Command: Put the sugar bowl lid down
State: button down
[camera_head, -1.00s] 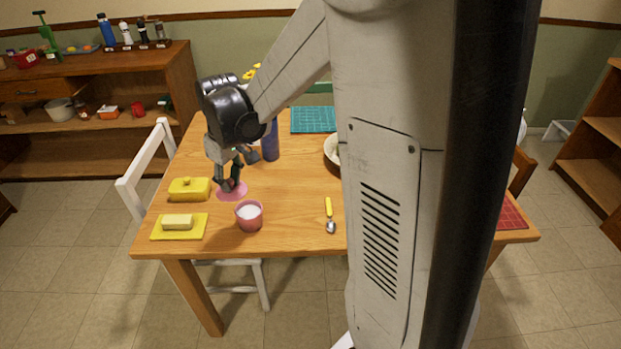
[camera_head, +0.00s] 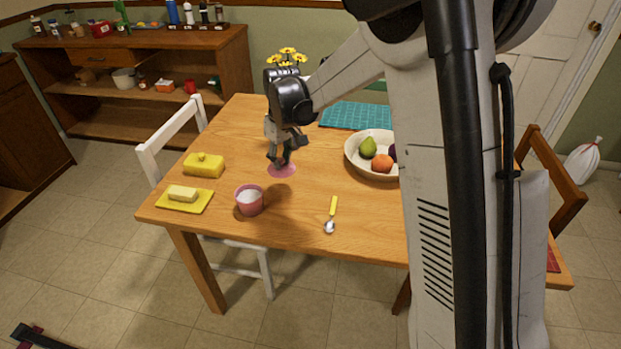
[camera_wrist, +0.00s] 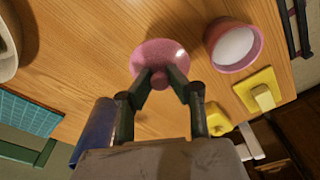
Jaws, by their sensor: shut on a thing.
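The sugar bowl lid is a round pink disc (camera_head: 283,170) with a knob, seen over the wooden table to the right of the yellow butter dish cover. It also shows in the wrist view (camera_wrist: 160,58). My gripper (camera_head: 280,160) points down and is shut on the lid's knob, with a fingertip on each side of it in the wrist view (camera_wrist: 160,80). Whether the lid touches the table is hard to tell. The pink sugar bowl (camera_head: 249,200) stands uncovered near the table's front edge, with white contents showing.
A yellow butter dish cover (camera_head: 203,165) and a yellow plate with butter (camera_head: 206,203) lie at the left. A spoon (camera_head: 332,214) lies right of the bowl. A fruit bowl (camera_head: 352,158) is further right. Bare table (camera_head: 310,190) lies between the lid and spoon.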

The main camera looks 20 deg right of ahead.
send_over(305, 184)
notch_tip(305, 184, down, 4)
jog(key=shift+s+f+b, duration=0.15)
jog(key=shift+b, duration=0.25)
jog(key=shift+f+b, duration=0.3)
jog(key=shift+f, duration=1.65)
jog(key=shift+f, duration=0.2)
jog(key=c, duration=1.7)
grip_release()
jog(key=shift+o, duration=0.2)
jog(key=shift+r, duration=0.15)
